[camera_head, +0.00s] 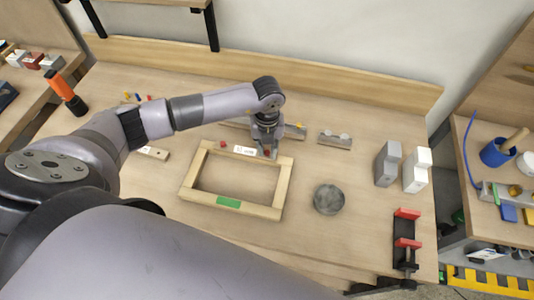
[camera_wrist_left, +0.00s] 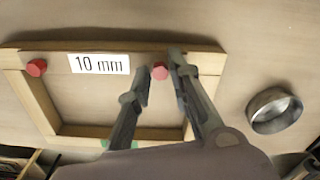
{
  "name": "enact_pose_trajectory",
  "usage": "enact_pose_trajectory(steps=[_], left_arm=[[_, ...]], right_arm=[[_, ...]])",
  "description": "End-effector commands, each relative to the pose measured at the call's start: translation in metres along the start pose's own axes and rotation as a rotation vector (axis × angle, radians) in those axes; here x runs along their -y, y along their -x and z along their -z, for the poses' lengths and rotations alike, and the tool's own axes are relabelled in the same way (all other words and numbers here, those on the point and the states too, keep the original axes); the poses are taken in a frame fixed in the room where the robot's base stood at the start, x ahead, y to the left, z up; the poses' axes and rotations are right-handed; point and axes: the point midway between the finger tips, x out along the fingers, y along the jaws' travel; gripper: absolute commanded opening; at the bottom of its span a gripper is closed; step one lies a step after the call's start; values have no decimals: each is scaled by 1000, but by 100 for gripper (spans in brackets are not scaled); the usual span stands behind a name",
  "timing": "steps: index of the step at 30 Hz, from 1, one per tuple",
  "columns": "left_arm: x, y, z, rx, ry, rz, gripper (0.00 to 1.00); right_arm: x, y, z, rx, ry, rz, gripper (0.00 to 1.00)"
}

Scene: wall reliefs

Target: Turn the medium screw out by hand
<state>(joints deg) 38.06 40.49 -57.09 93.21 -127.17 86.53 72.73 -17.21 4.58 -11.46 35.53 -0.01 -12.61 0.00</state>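A wooden frame (camera_head: 187,187) lies on the bench. On its far bar are a white label (camera_head: 244,151) reading "10 mm" in the left wrist view (camera_wrist_left: 99,64) and two red screw heads. One red screw head (camera_head: 223,144) is left of the label, also in the wrist view (camera_wrist_left: 36,67). The other red screw head (camera_wrist_left: 159,71) is right of the label. My left gripper (camera_wrist_left: 161,68) is open, its fingertips on either side of this right screw head; contact is not clear. I cannot tell which screw is medium. My right gripper is not in view.
A round grey bowl (camera_head: 328,199) stands right of the frame, with grey (camera_head: 387,163) and white (camera_head: 416,169) blocks beyond. A red-and-black clamp (camera_head: 405,240) is at the front right. A metal piece (camera_head: 335,139) lies behind.

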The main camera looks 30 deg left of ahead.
Motion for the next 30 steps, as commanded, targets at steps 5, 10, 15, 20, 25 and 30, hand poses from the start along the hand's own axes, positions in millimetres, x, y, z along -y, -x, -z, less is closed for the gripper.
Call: enact_pose_trajectory(steps=[5,10,15,20,25,30], left_arm=[[0,0,0,0,1,0,5],[0,0,0,0,2,0,0],[0,1,1,-2,113,0,0],[0,2,1,-2,334,0,0],[0,0,0,-1,452,0,0],[0,0,0,0,456,0,0]], right_arm=[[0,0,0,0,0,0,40],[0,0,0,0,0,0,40],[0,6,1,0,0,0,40],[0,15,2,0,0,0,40],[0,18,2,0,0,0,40],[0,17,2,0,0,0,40]])
